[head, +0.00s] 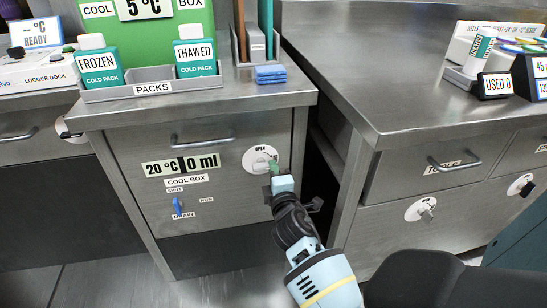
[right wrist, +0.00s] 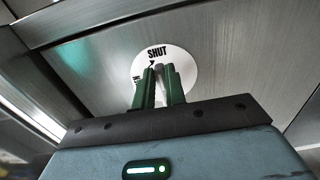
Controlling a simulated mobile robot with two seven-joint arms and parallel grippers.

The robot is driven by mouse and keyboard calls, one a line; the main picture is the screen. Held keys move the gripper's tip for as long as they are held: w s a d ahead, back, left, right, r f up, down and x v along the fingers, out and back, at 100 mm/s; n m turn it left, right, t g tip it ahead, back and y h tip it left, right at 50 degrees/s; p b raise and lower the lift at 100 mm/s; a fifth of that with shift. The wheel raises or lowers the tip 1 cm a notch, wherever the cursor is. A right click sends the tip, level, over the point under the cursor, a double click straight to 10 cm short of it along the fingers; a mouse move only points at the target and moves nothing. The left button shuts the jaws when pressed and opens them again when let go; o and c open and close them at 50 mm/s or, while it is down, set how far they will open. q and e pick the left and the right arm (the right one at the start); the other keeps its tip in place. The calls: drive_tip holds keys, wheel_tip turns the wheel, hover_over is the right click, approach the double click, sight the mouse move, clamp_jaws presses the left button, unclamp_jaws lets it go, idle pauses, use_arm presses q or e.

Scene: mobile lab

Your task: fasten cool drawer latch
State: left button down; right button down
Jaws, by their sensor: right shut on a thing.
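The cool drawer (head: 225,155) is a steel front with a bar handle (head: 203,141), closed as far as I can tell. Its latch is a white round disc (head: 252,163) at the drawer's right side, marked OPEN at the top in the head view. The disc also shows in the right wrist view (right wrist: 180,57), with SHUT readable and a small dark mark below it. My right gripper (head: 272,164) is shut on the latch's grey knob (right wrist: 160,72), its green fingers (right wrist: 160,82) on either side. The fingers hide part of the disc, and the knob's exact angle is unclear. My left gripper is out of view.
A blue drain lever (head: 178,206) sits low on the same front. A packs tray (head: 150,88) with two cold packs and a blue cloth (head: 270,74) lie on the counter above. A tools drawer (head: 436,160) stands to the right, across a dark gap (head: 318,160).

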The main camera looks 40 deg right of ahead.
idle(0.4)
drive_tip(key=c, duration=1.4)
unclamp_jaws()
drive_tip(key=shift+c, duration=0.2)
drive_tip(key=shift+s, duration=0.1)
drive_tip(key=v, duration=0.7)
drive_tip(key=shift+s+p, duration=0.3)
drive_tip(key=shift+a, duration=0.2)
